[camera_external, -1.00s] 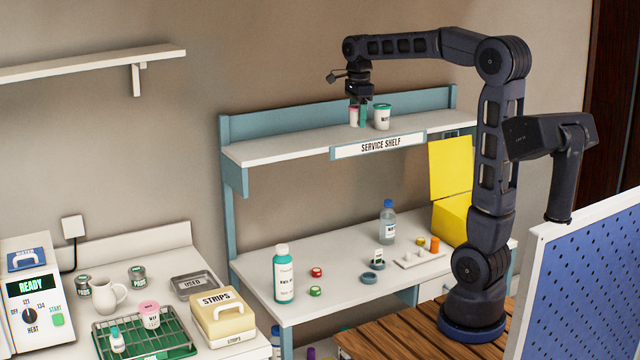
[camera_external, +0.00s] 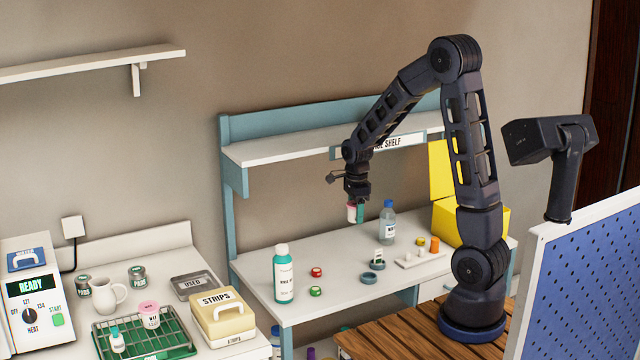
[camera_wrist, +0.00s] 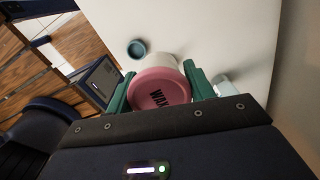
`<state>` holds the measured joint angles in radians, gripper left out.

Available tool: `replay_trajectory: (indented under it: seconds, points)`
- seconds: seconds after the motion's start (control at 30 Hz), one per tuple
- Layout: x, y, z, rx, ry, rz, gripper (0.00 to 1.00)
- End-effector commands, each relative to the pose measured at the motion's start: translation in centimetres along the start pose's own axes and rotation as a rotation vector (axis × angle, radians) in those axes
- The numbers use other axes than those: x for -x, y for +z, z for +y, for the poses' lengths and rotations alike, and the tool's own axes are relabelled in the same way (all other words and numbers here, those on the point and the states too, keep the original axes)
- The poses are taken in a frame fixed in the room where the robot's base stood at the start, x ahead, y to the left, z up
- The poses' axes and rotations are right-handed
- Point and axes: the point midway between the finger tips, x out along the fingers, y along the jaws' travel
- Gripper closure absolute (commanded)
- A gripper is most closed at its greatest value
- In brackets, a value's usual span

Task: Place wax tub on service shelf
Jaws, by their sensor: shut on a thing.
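My gripper (camera_external: 357,212) is shut on a small white tub with a pink lid, the wax tub (camera_external: 351,213). In the wrist view the pink lid of the wax tub (camera_wrist: 160,92), lettered "WAX", sits between the two green fingers of my gripper (camera_wrist: 160,85). The tub is in the air above the lower worktop, below the level of the service shelf (camera_external: 275,151). The shelf's left part is bare. My arm hides its right part and some of its label.
Another pink-lidded tub (camera_external: 149,315) stands in the green rack.

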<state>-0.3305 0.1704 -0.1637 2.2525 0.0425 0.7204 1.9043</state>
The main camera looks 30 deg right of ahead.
Motion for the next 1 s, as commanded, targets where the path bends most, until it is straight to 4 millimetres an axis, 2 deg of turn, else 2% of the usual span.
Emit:
replay_trajectory:
  seconds: [0.2,0.6,0.8,1.0]
  points:
    - [-4.6,-0.1,0.1,-0.002,0.005,0.003,0.7]
    - [-12.4,-0.1,0.1,-0.001,0.004,0.002,0.7]
    - [-14.7,-0.1,0.0,-0.001,0.001,0.001,0.7]
    - [-15.5,0.0,0.0,0.0,0.002,0.001,0.7]
